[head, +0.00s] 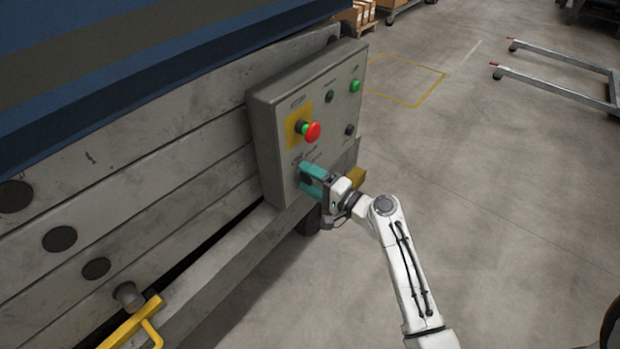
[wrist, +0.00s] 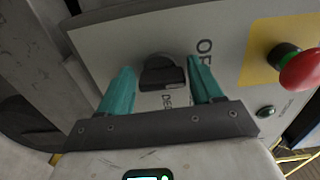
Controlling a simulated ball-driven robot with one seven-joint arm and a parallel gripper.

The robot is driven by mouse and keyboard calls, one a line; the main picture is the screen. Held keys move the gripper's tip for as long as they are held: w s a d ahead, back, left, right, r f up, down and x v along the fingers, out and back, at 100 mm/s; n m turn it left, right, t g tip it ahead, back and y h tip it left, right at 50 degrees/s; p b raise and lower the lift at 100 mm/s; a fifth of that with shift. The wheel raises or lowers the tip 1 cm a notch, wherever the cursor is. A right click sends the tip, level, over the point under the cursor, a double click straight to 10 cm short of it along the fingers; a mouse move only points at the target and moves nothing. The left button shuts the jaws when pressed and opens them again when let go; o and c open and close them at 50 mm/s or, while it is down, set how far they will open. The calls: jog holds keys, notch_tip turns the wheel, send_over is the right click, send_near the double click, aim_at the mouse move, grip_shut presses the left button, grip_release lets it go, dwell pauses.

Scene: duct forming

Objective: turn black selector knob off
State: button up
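The black selector knob (wrist: 162,74) sits on the grey control panel (wrist: 110,38), with lettering beside it, partly legible as "OF". My gripper (wrist: 160,88) has its two teal fingers spread on either side of the knob, with a visible gap to each side. In the head view my gripper (head: 312,180) is at the panel's lower left part. The knob is mostly hidden there by the fingers. I cannot tell how deep the fingertips reach around the knob.
A red emergency stop button (head: 312,132) on a yellow plate sticks out just above my gripper. A green button (head: 355,86) and a black knob (head: 349,130) are on the panel's right side. A yellow handle (head: 140,325) is at lower left.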

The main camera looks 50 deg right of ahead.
jog(key=shift+o, duration=0.9)
jog(key=s, duration=1)
jog(key=shift+s+d+p, duration=0.2)
jog(key=shift+s+p, duration=0.2)
